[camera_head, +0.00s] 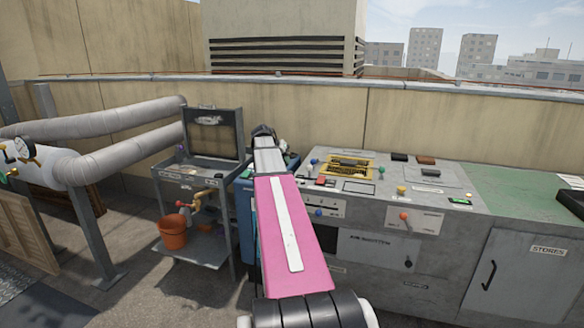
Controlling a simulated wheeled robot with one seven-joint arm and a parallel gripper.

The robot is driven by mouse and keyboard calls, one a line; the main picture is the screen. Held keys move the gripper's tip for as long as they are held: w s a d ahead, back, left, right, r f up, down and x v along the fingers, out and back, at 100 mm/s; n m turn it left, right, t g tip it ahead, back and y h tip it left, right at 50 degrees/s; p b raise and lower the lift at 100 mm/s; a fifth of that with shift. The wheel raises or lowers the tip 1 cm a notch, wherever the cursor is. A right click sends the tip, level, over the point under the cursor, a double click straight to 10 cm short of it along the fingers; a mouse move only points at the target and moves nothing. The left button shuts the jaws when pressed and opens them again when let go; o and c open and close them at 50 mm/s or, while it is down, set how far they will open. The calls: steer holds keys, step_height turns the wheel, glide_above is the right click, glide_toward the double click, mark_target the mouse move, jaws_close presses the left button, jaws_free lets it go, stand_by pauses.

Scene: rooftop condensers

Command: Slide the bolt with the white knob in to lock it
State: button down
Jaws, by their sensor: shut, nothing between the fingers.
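I cannot make out a bolt with a white knob for sure. A blue knob (319,212) and an orange-red knob (404,216) sit on pale plates on the bench front. My pink arm reaches forward between the bench and the metal stand and covers part of the bench's left end. My gripper's fingers do not show; they are hidden beyond the arm's far end.
The grey bench (480,225) fills the right, with a yellow panel (346,166) and a stores door (525,275). A metal stand (212,179) with an orange bucket (173,232) is at left. Thick pipes (110,160) run further left. A blue object (245,215) stands behind my arm.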

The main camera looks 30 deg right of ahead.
steer(key=shift+v, duration=1.75)
